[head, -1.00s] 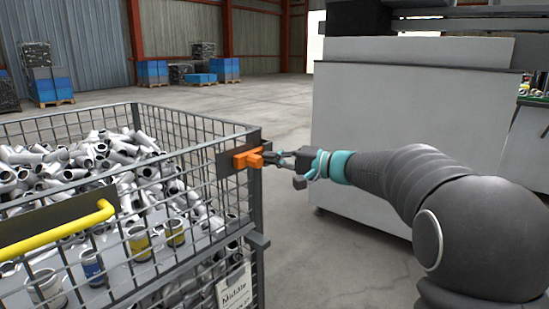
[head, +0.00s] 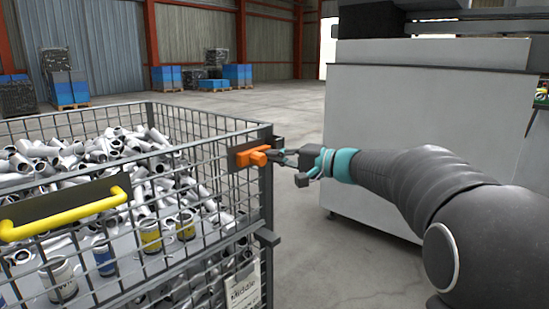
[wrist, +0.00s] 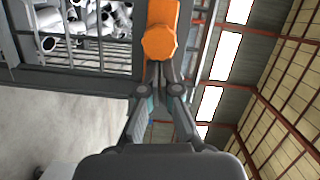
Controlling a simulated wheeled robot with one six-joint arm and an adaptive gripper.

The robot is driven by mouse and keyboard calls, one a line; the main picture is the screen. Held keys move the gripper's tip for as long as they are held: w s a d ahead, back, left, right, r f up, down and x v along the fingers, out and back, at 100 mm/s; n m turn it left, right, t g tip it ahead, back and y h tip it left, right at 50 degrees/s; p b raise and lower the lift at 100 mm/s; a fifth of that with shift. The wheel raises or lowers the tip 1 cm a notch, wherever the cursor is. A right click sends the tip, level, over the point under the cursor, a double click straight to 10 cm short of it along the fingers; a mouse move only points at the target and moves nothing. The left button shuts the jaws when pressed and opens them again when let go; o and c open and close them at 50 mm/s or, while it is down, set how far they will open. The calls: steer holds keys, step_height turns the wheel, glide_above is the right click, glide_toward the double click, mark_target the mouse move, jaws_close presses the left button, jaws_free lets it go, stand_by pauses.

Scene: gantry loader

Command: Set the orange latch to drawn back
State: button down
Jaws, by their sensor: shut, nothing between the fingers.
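The orange latch (head: 252,157) sits on a dark plate (head: 270,140) at the near right corner of the wire cage. In the wrist view the orange latch (wrist: 160,32) is straight ahead, at the top middle. My gripper (head: 277,156) comes in from the right, level with the latch. Its fingers (wrist: 158,75) are shut and empty, with the tips at the latch's near end. I cannot tell whether they touch it.
The wire cage (head: 200,128) holds many grey pipe pieces. A yellow handle (head: 65,216) is on its front, left of the latch. A large pale machine cabinet (head: 420,115) stands behind my arm. Open floor (head: 300,225) lies between cage and cabinet.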

steer(key=s+d+r, duration=0.1)
steer(key=s+d, duration=0.1)
steer(key=d, duration=0.9)
steer(key=shift+d, duration=0.3)
step_height(320, 180, down, 12)
steer(key=s+d+r+m+g+h, duration=0.1)
steer(key=s+m+g+h, duration=0.1)
steer(key=s+h, duration=0.15)
steer(key=s+d+f+g+h+p, duration=0.1)
steer(key=s+f+g+h, duration=0.1)
steer(key=s+f+h, duration=0.45)
steer(key=s+d+r+n+t+h+p, duration=0.1)
steer(key=s+n+h+p, duration=0.4)
steer(key=s, duration=1.8)
steer(key=shift+s+d+r+n+h, duration=0.3)
steer(key=shift+s+d+r+n, duration=0.1)
steer(key=shift+r+n, duration=0.1)
